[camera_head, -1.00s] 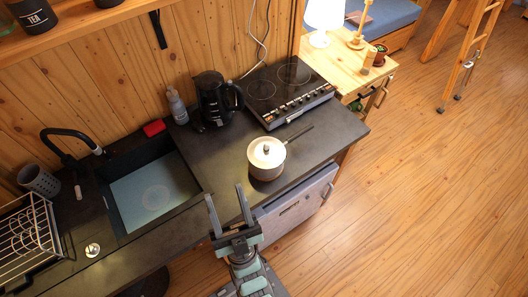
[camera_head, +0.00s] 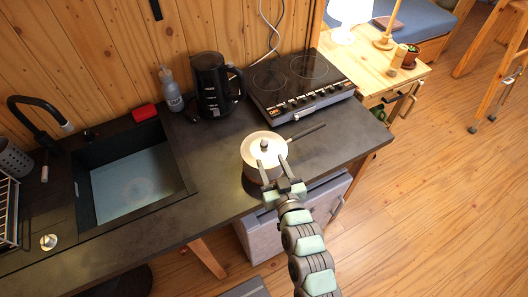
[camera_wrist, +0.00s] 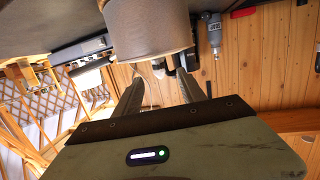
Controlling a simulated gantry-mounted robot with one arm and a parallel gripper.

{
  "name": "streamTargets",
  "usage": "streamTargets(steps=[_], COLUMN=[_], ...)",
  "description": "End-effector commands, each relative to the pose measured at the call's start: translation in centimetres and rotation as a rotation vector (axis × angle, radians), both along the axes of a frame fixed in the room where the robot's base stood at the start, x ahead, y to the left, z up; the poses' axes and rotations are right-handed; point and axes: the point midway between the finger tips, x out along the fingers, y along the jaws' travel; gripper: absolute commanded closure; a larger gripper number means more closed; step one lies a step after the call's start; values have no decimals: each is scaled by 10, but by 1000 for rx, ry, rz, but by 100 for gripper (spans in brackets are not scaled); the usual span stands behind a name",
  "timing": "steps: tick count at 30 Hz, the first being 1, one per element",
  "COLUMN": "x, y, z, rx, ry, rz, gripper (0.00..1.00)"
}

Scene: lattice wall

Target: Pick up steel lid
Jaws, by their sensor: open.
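The steel lid (camera_head: 257,150), round and pale with a knob on top, sits on a saucepan (camera_head: 262,175) with a dark handle pointing right. The saucepan stands near the front edge of the dark counter. My gripper (camera_head: 269,163) is open and empty, its two fingers pointing at the pan's near side. In the wrist view, my gripper (camera_wrist: 158,82) has its fingers spread apart below the saucepan's side (camera_wrist: 148,28). The picture appears upside down there, and the lid is not clearly seen. Whether a finger touches the pan cannot be told.
A black kettle (camera_head: 214,85) stands behind the pan, beside a grey bottle (camera_head: 171,90). A cooktop (camera_head: 300,82) lies at the back right. A sink (camera_head: 130,180) is at the left. The counter right of the pan is clear.

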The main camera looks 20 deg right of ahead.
Motion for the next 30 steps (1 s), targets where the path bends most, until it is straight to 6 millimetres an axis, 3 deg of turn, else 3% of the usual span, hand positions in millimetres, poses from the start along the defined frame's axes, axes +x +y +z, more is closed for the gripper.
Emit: streamTargets(steps=[4,14,22,30], x=[24,45,81,86], y=[-1,-4,-10,-11], z=[-2,-5,-10,-14], rx=[3,3,2,3], ry=[-1,-2,-6,-2], rz=[2,2,1,0], gripper=[52,52,52,52])
